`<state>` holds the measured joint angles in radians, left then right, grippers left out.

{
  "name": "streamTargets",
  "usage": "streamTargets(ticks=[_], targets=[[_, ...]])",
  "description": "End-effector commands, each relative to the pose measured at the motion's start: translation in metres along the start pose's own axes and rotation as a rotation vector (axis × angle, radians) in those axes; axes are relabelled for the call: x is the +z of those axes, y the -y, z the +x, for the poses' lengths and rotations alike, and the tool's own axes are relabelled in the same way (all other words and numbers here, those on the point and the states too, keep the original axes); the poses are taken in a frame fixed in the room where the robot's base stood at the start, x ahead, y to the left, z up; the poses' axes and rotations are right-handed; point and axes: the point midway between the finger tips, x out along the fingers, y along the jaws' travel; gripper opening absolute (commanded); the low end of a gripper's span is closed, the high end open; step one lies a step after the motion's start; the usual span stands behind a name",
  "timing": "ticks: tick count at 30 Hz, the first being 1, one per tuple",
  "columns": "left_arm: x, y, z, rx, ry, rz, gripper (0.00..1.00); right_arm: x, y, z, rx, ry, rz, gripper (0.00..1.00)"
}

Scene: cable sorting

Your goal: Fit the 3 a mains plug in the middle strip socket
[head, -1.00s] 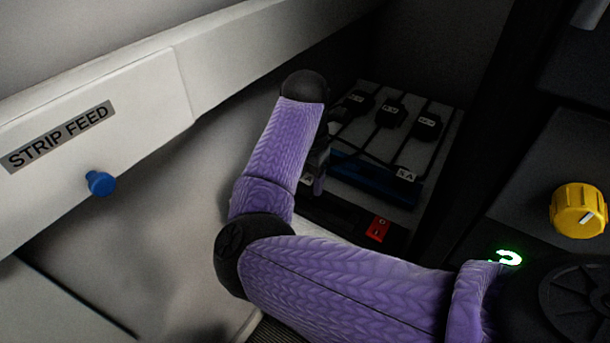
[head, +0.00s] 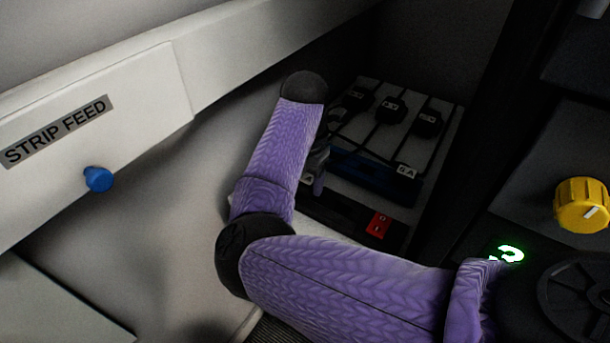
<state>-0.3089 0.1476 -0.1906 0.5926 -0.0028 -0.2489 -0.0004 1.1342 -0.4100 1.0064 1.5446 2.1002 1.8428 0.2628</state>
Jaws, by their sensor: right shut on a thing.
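My right gripper (head: 319,169) is at the left end of the dark bench recess, mostly hidden behind my purple arm. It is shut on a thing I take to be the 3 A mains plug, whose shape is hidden. A small white label ending in "A" (head: 308,179) shows beside it. The black power strip (head: 340,212), with a red rocker switch (head: 377,225) at its right end, lies just below and right of the gripper. My arm covers its left part. I cannot see the middle socket or whether the plug touches it. My left gripper is out of view.
Behind the strip is a blue holder (head: 375,174) with a "5A" label (head: 407,172). Three black adapters, one of them in the middle (head: 391,109), trail cables. A pale "STRIP FEED" panel (head: 150,100) with a blue knob (head: 98,179) is left; a yellow dial (head: 582,205) is right.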

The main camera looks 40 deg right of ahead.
Motion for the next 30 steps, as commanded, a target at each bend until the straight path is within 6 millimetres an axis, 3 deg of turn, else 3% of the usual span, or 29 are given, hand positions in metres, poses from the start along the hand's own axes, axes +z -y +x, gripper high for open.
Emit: streamTargets(ticks=[8,9,14,25,30], targets=[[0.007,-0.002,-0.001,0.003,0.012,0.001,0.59,0.0,0.0,0.0,0.0,0.0,0.0,0.0],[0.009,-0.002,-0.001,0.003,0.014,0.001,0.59,0.0,0.0,0.0,0.0,0.0,0.0,0.63],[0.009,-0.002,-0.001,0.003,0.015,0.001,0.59,0.0,0.0,0.0,0.0,0.0,0.0,0.97],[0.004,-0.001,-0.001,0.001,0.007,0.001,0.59,0.0,0.0,0.0,0.0,0.0,0.0,1.0],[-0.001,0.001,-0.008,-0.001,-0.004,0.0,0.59,0.0,0.0,-0.01,0.002,0.001,0.0,1.0]])
